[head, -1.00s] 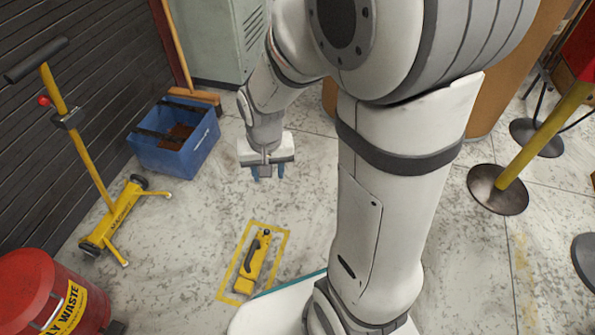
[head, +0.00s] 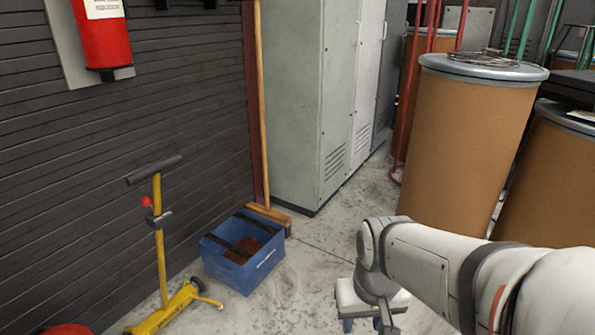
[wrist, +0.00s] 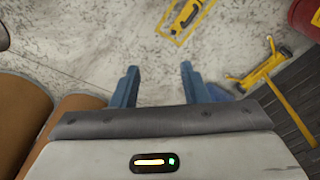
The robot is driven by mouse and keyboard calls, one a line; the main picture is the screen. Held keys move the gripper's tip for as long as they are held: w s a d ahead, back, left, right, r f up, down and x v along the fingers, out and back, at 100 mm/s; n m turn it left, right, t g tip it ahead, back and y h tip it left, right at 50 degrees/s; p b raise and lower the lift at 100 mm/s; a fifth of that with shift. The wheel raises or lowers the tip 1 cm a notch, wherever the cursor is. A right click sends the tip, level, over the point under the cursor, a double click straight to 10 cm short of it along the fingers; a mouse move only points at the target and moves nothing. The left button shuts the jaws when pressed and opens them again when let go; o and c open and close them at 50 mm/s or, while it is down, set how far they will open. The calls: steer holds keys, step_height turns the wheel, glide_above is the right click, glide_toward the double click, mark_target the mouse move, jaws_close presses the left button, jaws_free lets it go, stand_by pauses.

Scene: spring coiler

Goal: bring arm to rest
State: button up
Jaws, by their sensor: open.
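My gripper (head: 362,324) shows at the bottom of the head view, hanging from my white arm with its blue fingers pointing down at the floor. In the wrist view my gripper (wrist: 161,88) has its two blue fingers spread apart with nothing between them but bare concrete floor beyond. My arm reaches in from the lower right of the head view and bends down at the wrist.
A blue crate (head: 211,262) stands by the dark slatted wall, left of my gripper. A yellow wheeled stand (head: 160,255) is further left. Large brown drums (head: 462,140) stand behind my arm. A yellow tool (wrist: 184,17) lies in a floor marking.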

step_height(320, 180, up, 36)
steer(key=t+p, duration=0.1)
steer(key=p, duration=3)
steer(key=shift+s, duration=0.45)
steer(key=shift+a, duration=0.1)
steer(key=shift+c, duration=0.5)
